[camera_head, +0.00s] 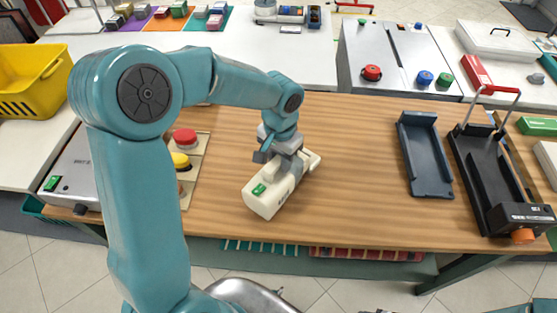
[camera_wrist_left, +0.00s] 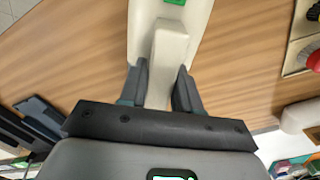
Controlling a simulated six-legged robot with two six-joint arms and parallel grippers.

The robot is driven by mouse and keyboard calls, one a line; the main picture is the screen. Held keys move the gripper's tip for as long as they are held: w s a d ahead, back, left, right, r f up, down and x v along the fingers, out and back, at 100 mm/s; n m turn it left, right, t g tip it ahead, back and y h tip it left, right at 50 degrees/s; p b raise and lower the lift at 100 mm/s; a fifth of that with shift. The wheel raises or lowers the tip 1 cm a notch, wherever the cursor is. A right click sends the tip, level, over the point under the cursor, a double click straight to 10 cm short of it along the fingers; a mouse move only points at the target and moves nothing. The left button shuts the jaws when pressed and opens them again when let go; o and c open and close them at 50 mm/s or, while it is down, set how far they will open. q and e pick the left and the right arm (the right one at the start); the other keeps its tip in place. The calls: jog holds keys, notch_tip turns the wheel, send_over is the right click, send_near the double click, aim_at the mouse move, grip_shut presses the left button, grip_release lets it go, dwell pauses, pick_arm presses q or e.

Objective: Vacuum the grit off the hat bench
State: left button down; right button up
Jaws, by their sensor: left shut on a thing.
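A cream handheld vacuum (camera_head: 262,200) with a green button is over the middle of the wooden bench top (camera_head: 340,160). My left gripper (camera_head: 286,167) is shut on its handle from above. In the left wrist view the two dark fingers of my left gripper (camera_wrist_left: 163,92) clasp both sides of the cream handle of the vacuum (camera_wrist_left: 170,47). I cannot tell whether the vacuum touches the wood. No grit can be made out on the bench; the arm hides part of its left side. My right gripper is not in view.
A panel with red and yellow buttons (camera_head: 200,150) lies left of the vacuum. A dark tray (camera_head: 427,160) and a black device with an orange knob (camera_head: 490,185) stand at the right. A grey machine (camera_head: 400,60) is behind. Bare wood lies between vacuum and dark tray.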

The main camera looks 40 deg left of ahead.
pick_arm(q)
jog(key=shift+d+r, duration=0.1)
jog(key=shift+r, duration=0.45)
jog(key=shift+w+r+p, duration=0.25)
jog(key=shift+r+p, duration=0.4)
jog(key=shift+p, duration=0.1)
notch_tip(320, 180, up, 3)
jog(key=shift+s+p, duration=0.15)
jog(key=shift+p, duration=0.95)
jog(key=shift+r, duration=0.2)
